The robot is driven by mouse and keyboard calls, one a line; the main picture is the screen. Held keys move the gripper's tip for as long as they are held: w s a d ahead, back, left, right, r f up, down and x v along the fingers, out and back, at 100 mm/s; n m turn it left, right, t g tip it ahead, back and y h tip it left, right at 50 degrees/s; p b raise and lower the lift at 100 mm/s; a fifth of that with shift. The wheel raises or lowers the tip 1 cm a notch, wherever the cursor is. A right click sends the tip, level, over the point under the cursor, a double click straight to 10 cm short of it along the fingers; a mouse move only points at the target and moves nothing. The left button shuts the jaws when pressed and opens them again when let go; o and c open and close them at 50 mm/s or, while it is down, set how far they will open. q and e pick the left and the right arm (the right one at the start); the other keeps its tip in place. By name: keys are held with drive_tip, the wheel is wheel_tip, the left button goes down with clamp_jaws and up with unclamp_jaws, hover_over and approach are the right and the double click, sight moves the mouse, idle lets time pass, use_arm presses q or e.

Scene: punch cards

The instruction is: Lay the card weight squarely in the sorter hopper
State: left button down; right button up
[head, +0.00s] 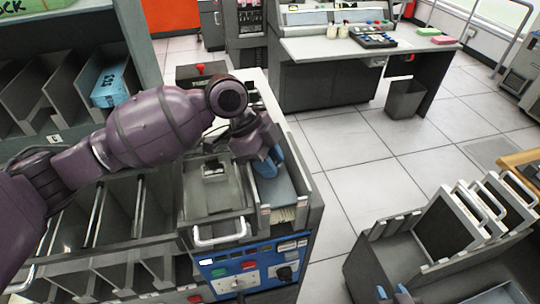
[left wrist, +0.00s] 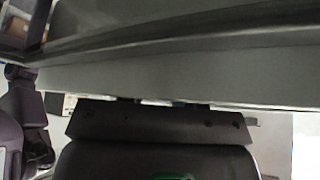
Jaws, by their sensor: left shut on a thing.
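The sorter hopper (head: 302,200) is the narrow open bay at the right end of the sorter, with a stack of pale cards (head: 287,215) at its near end. My left gripper (head: 271,165) reaches down into the hopper's far part with its blue fingers. It is shut on what appears to be the card weight (head: 279,190), a grey-blue slab lying over the cards. Whether the slab rests flat is unclear, as the gripper hides its far end. In the left wrist view, dark gripper parts and grey surfaces fill the picture.
The sorter's blue control panel (head: 250,268) is below the hopper. A metal-handled cover (head: 215,205) sits just left of it. Card shelves (head: 60,90) stand at left, and a rack of framed trays (head: 450,225) at right. Open tiled floor lies between.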

use_arm(q)
drive_tip(key=shift+f, duration=0.25)
drive_tip(key=c, duration=1)
unclamp_jaws()
drive_tip(key=shift+s, duration=0.1)
drive_tip(key=shift+o, duration=1.3)
drive_tip(key=shift+f, duration=0.25)
drive_tip(key=v, duration=1.1)
drive_tip(key=shift+d+r, duration=0.15)
drive_tip(key=shift+r, duration=0.2)
drive_tip(key=shift+d, duration=0.1)
